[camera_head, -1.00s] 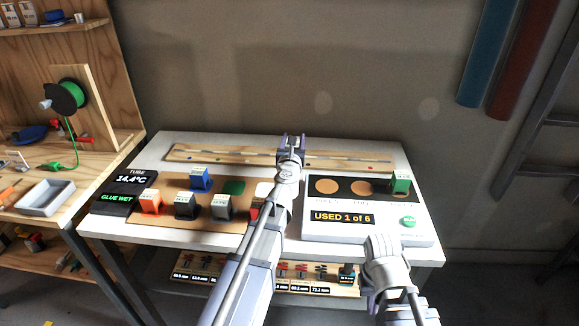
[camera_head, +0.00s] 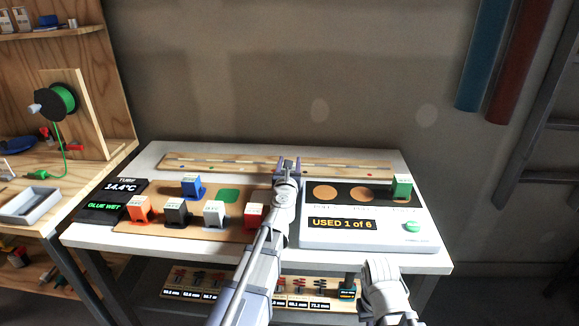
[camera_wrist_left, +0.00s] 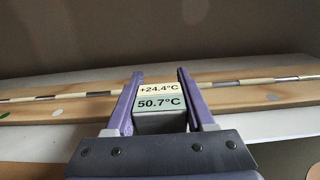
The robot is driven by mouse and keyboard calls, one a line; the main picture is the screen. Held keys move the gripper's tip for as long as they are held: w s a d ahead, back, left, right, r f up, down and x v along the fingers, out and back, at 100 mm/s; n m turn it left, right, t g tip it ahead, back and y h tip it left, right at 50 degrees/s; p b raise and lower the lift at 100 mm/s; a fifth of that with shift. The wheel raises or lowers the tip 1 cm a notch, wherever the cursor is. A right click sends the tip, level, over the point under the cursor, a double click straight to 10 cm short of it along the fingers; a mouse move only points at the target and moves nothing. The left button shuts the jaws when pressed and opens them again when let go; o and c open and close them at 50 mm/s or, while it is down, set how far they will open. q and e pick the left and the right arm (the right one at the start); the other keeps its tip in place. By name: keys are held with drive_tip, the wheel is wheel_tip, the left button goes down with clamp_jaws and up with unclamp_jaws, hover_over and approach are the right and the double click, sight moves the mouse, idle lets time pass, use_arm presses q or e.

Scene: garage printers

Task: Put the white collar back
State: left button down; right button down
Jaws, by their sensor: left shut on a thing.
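My left gripper (camera_head: 288,163) reaches over the middle of the bench. In the left wrist view its purple fingers (camera_wrist_left: 155,100) are shut on a pale block, the white collar (camera_wrist_left: 160,103), whose label reads +24.4°C and 50.7°C. In the head view the held collar is hardly visible. My arm hides the board's right part. My right arm is at lower right, its fingers unclear.
Right of the board is a white panel (camera_head: 390,240) reading USED 1 of 6, with bare round spots, a green collar (camera_head: 402,188) and a green button (camera_head: 412,226). A wooden rail (camera_head: 220,165) runs along the back. A TUBE display (camera_head: 120,188) is at left.

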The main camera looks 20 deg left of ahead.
use_arm(q)
drive_tip(key=shift+f, duration=0.2)
drive_tip(key=shift+c, duration=1.3)
unclamp_jaws()
drive_tip(key=shift+r, duration=0.1)
